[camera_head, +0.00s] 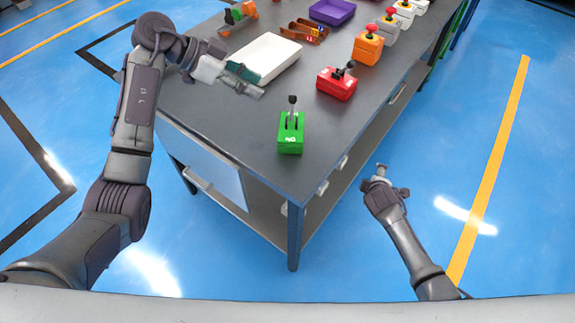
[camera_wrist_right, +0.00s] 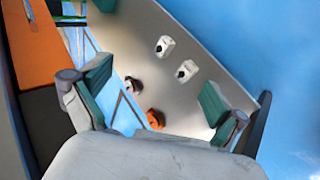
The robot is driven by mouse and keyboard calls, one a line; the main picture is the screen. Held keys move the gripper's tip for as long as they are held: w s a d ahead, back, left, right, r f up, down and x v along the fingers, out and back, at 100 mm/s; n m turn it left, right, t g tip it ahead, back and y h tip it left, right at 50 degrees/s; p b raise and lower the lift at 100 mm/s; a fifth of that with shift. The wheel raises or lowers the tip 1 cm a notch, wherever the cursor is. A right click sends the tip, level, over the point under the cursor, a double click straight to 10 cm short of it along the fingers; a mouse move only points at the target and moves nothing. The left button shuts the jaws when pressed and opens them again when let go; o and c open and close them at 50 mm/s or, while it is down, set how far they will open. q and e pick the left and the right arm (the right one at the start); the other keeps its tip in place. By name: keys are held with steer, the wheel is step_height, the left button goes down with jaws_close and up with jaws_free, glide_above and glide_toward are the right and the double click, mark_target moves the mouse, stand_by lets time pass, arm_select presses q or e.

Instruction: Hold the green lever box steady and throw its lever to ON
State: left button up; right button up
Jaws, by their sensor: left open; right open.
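The green lever box (camera_head: 290,146) stands on the near end of the grey bench in the head view. Its dark lever (camera_head: 292,101) sticks up from the top, roughly upright. White marking on the box is too small to read. My left gripper (camera_head: 252,83) is open and empty over the bench, up and left of the box and apart from it. My right gripper (camera_head: 381,170) is off the bench's right side, lower right of the box and apart from it. In the right wrist view its fingers (camera_wrist_right: 158,103) are spread with nothing held. The green box is not seen there.
A red lever box (camera_head: 336,86) stands behind the green one, with an orange button box (camera_head: 368,47) farther back. A white tray (camera_head: 265,56) lies beyond my left gripper. The bench top (camera_head: 235,125) left of the green box is clear.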

mark_target(291, 139)
steer(key=w+a+r+n+t, duration=0.2)
steer(key=w+r+n, duration=0.15)
steer(key=r, duration=0.55)
steer(key=w+a+r+n+t, duration=0.1)
steer(key=w+a+r+n, duration=0.2)
steer(key=r, duration=0.7)
steer(key=s+a+r+n, duration=0.1)
steer(key=a, duration=0.1)
steer(key=s+a+n+t, duration=0.1)
steer(key=a+n, duration=0.1)
steer(key=a, duration=0.1)
steer(key=s+a+r+n, duration=0.1)
steer(key=a+n, duration=0.1)
steer(key=shift+s+a+r, duration=0.25)
steer(key=shift+s+r, duration=0.05)
steer(key=shift+s, duration=0.1)
steer(key=s+a+n, duration=0.3)
steer(key=s+a, duration=0.1)
steer(key=s+a+r+n+y, duration=0.1)
steer(key=s+a+n, duration=0.2)
steer(key=s+a, duration=0.1)
steer(key=s+a+n, duration=0.4)
steer(key=s+a, duration=0.1)
steer(key=a, duration=0.1)
steer(key=shift+r+t, duration=0.25)
steer(key=shift+t, duration=0.05)
steer(key=x, duration=1.3)
steer(key=shift+w+a+f, duration=0.2)
steer(key=shift+a, duration=0.05)
steer(key=shift+c, duration=0.3)
